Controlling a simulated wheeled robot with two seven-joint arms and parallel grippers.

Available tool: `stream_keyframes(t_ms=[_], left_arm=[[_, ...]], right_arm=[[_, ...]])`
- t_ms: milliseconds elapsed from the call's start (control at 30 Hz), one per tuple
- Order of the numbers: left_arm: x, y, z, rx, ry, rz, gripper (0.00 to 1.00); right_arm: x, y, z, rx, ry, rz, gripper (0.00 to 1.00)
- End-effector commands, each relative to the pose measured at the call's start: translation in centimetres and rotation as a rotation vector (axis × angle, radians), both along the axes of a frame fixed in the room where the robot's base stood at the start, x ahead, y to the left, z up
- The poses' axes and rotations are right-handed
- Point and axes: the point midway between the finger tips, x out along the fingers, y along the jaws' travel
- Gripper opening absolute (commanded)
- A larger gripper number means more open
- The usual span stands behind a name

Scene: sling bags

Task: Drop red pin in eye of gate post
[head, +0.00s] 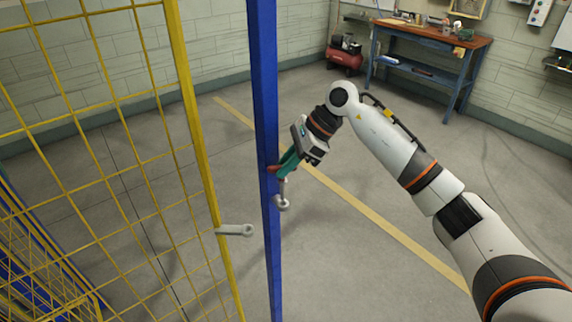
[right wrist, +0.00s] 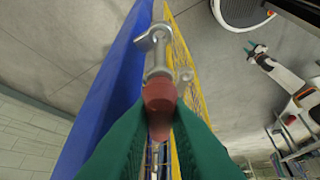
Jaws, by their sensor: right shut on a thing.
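The red pin (head: 274,170) is held by its red head in my right gripper (head: 284,166), close against the blue gate post (head: 264,110). In the right wrist view the teal fingers close on the red head (right wrist: 159,98), with grey metal just beyond it. The grey eye (head: 281,203) sticks out of the post just below the gripper. I cannot tell whether the pin's lower end is in the eye. A grey tab (head: 235,230) sticks out from the yellow mesh gate (head: 183,95) towards the post. My left gripper (right wrist: 252,48) shows small in the right wrist view, empty.
A gap of open floor lies between the gate edge and the post. A blue workbench (head: 430,42) with a wooden top and a red compressor (head: 345,57) stand by the back wall. The floor around the yellow line (head: 370,213) is clear.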

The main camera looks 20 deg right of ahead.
Motion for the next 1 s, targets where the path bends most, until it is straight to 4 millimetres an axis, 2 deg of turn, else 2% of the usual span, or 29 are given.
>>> stream_keyframes(t_ms=[1000], left_arm=[[0.01,0.03,-0.79,0.0,0.0,-0.001,0.4]], right_arm=[[0.02,-0.02,0.02,0.0,-0.001,-0.001,0.0]])
